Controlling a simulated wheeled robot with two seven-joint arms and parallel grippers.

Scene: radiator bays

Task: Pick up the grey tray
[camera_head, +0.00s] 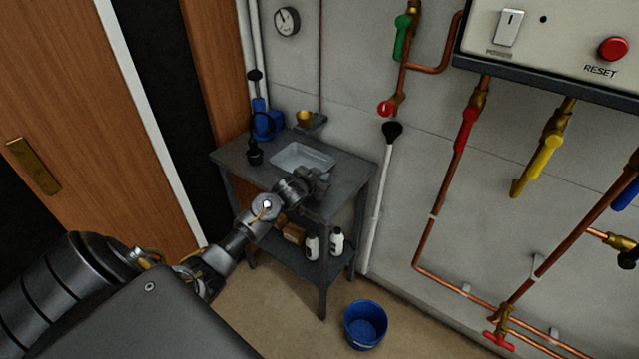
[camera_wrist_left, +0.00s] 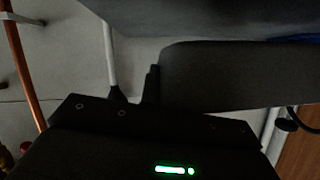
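The grey tray (camera_head: 303,156) is a light grey, shallow rectangular tray with a rim. It lies flat on the dark top of a small metal table (camera_head: 342,183) against the wall. My left gripper (camera_head: 318,182) is at the tray's near right side in the head view, over the table's front part. Its fingers are dark and partly hidden by the wrist, so I cannot tell their opening or any contact. In the left wrist view, a dark gripper part (camera_wrist_left: 235,75) fills the middle, with a grey surface above it. The tray is not clearly recognizable there. My right gripper is not in view.
White bottles (camera_head: 337,240) are on the lower shelf. A blue bucket (camera_head: 366,324) stands on the floor.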

